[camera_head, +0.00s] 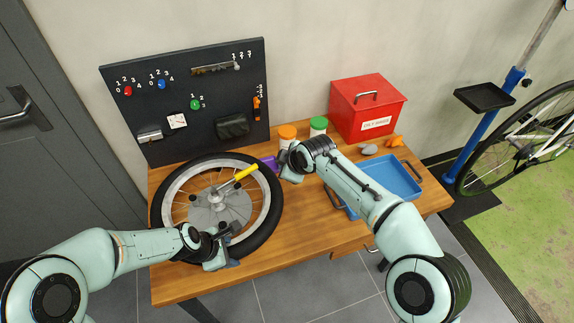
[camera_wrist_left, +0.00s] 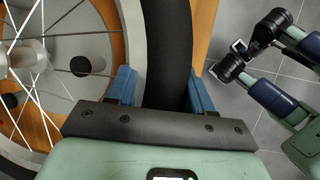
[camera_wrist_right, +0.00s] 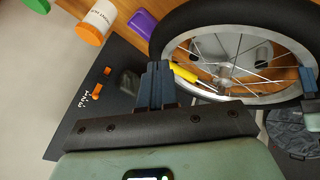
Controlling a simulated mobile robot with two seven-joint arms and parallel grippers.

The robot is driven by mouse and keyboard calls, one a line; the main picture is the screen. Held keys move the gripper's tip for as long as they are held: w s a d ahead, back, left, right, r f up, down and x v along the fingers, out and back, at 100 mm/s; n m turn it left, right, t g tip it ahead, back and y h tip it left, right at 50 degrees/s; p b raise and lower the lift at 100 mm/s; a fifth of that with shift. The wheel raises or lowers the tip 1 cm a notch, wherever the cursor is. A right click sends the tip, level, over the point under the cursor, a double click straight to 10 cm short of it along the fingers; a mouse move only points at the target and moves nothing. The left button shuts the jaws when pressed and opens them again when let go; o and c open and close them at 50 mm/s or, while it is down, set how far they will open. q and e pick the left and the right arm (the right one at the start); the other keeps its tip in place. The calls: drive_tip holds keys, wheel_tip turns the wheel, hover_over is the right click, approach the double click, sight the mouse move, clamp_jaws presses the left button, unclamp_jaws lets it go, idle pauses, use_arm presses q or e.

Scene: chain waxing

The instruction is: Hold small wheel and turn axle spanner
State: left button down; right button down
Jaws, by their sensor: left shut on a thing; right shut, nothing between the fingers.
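The small wheel (camera_head: 270,217) lies flat on the workbench at the left, its black tyre around a silver rim and spokes. My left gripper (camera_head: 229,248) is shut on the tyre's near edge; in the left wrist view the tyre (camera_wrist_left: 168,60) runs between the blue fingers (camera_wrist_left: 161,92). The axle spanner, with a yellow handle (camera_head: 246,171), reaches from the hub toward the wheel's far right edge. My right gripper (camera_head: 283,165) is shut and empty, right of the handle. In the right wrist view the handle (camera_wrist_right: 184,73) shows beside the closed fingers (camera_wrist_right: 157,82), partly hidden behind them.
A dark tool board (camera_head: 185,105) stands behind the wheel. A purple block (camera_head: 270,163), an orange-lidded jar (camera_head: 287,133) and a green-lidded jar (camera_head: 318,124) are near my right gripper. A red box (camera_head: 366,106) and a blue tray (camera_head: 395,175) occupy the bench's right side.

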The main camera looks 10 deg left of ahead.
drive_tip(key=n+t+y, duration=0.3)
drive_tip(key=n+y, duration=0.3)
drive_tip(key=n, duration=2.3)
approach(249, 172)
drive_tip(key=x, duration=0.7)
